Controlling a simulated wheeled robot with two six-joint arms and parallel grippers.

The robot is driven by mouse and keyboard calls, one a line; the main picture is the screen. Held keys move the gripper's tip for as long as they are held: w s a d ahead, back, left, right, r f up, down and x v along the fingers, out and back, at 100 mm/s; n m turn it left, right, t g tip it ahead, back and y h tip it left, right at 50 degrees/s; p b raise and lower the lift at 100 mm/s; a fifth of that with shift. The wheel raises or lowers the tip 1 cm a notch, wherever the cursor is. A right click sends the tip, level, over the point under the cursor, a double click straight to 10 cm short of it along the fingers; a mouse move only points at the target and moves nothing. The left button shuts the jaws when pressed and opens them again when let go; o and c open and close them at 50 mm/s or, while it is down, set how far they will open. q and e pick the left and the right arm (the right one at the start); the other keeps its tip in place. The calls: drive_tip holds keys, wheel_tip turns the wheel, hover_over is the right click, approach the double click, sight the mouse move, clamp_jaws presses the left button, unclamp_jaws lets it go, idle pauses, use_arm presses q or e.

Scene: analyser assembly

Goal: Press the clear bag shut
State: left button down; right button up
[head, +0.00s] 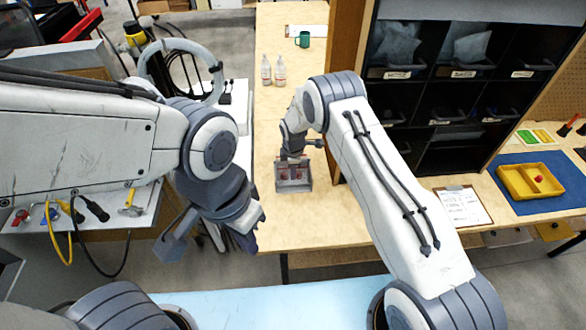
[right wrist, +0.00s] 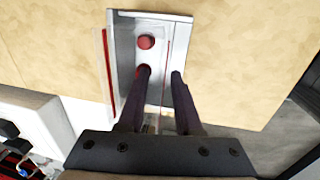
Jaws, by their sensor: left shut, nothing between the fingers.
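A grey open-topped holder (head: 294,186) stands on the wooden table, with reddish items inside. In the right wrist view, two round red caps (right wrist: 147,42) show in it. The clear bag (right wrist: 104,65) appears there as thin transparent sheets with two red edge strips, one left of the caps and one right. My right gripper (right wrist: 160,73) is over the holder with its dark fingers apart. The right red strip runs between them; I cannot tell whether either finger touches it. My left gripper (head: 250,240) is shut and empty, left of the table's front edge.
Two clear bottles (head: 273,70) and a green mug (head: 303,39) stand farther back on the table. A black bin shelf (head: 430,110) rises to the right. A clipboard (head: 462,207) and yellow tray (head: 530,182) lie right. The table in front of the holder is clear.

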drive_tip(key=shift+f, duration=0.35)
clamp_jaws()
idle(1.2)
